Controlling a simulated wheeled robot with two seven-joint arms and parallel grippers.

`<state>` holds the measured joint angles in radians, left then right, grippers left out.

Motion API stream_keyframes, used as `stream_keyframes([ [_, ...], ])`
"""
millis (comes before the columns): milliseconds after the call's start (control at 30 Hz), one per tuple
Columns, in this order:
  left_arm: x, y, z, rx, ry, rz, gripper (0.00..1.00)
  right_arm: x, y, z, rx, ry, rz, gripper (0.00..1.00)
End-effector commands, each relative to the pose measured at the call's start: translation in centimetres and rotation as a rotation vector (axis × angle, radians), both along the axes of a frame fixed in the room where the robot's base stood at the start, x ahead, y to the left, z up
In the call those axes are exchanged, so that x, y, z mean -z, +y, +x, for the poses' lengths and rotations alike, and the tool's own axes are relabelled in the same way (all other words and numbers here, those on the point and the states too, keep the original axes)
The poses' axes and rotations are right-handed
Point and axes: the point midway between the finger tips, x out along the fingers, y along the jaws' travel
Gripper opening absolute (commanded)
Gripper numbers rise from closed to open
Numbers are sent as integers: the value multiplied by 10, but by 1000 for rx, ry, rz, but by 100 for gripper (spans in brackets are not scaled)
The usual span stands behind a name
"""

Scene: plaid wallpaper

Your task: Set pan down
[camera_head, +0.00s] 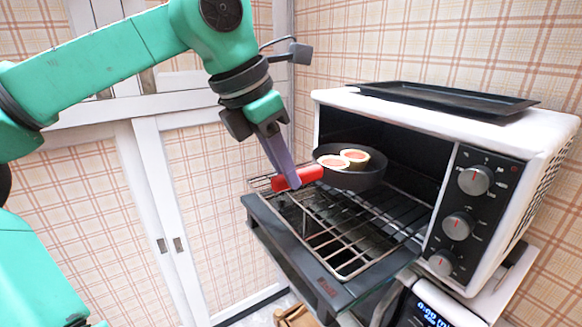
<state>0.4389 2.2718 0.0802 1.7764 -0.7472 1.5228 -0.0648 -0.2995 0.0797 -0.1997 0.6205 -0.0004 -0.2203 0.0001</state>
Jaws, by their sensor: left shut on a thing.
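A dark round pan (352,180) with a red handle (306,176) is at the mouth of an open white toaster oven (335,98). Two round pieces of food with red tops (354,155) lie in the pan. My left gripper (286,182) is shut on the red handle, coming from above and the left. The pan is over the pulled-out wire rack (345,236); I cannot tell whether its base touches the rack. My right gripper is not in view.
The oven's dark door (305,272) is folded down in front, under the rack. A black tray (445,98) lies on top of the oven. Control knobs (474,181) are on its right front. White cabinet doors (170,200) stand behind at left.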

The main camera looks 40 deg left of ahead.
Motion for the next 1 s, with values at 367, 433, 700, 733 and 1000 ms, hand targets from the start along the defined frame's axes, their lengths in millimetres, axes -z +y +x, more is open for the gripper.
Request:
stream_keyframes([
  [367, 28, -3, 10, 0, -3, -2, 0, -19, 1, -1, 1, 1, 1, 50],
  [433, 33, -4, 10, 1, -5, -3, 0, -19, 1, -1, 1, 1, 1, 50],
  [700, 37, -3, 10, -1, -1, -2, 52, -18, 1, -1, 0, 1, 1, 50],
  [733, 36, -3, 10, -1, -1, -2, 52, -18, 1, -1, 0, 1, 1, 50],
  [1000, 36, -3, 10, -1, -1, -1, 52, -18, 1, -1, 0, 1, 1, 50],
])
